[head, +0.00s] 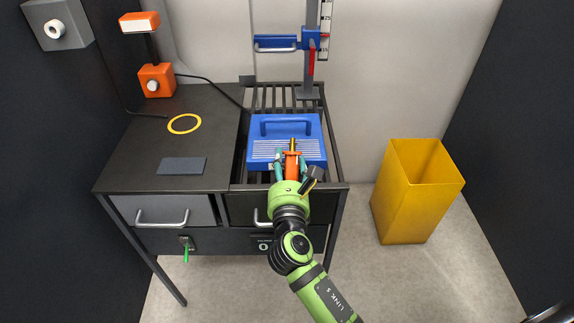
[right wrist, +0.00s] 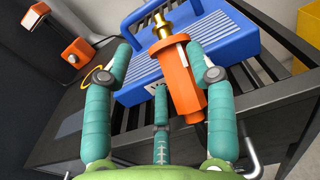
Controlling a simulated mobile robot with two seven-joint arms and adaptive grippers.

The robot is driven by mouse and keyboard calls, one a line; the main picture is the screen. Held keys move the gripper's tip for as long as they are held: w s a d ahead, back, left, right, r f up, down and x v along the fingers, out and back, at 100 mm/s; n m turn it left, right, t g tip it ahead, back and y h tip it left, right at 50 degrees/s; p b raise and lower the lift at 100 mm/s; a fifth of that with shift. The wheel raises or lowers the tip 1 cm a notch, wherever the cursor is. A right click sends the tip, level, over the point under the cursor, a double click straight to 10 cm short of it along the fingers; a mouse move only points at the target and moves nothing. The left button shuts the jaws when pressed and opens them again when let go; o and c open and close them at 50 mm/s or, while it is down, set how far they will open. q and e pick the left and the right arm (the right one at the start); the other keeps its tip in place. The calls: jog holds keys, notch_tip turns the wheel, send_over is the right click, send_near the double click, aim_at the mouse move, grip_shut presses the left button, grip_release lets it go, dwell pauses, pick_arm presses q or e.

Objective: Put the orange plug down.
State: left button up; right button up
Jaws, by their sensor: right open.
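The orange plug (head: 291,164), with a brass tip, is in front of the blue case (head: 284,128) on the slatted rack. In the right wrist view the plug (right wrist: 180,82) leans with its tip toward the case. My right gripper (head: 289,167) has its teal fingers spread, with the plug between them. The left finger stands clear of the plug; the right finger is close beside it, and I cannot tell whether they touch. What supports the plug's lower end is hidden. My left gripper is not in view.
The black bench top (head: 200,137) at left holds an orange lamp (head: 157,80), a yellow ring (head: 184,124) and a grey pad (head: 182,166). A blue clamp (head: 309,41) rides on a post behind the case. A yellow bin (head: 411,193) stands on the floor at right.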

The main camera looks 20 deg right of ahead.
jog(key=b+v, duration=0.1)
jog(key=v, duration=1)
jog(key=shift+s, duration=0.3)
jog(key=shift+a, duration=0.1)
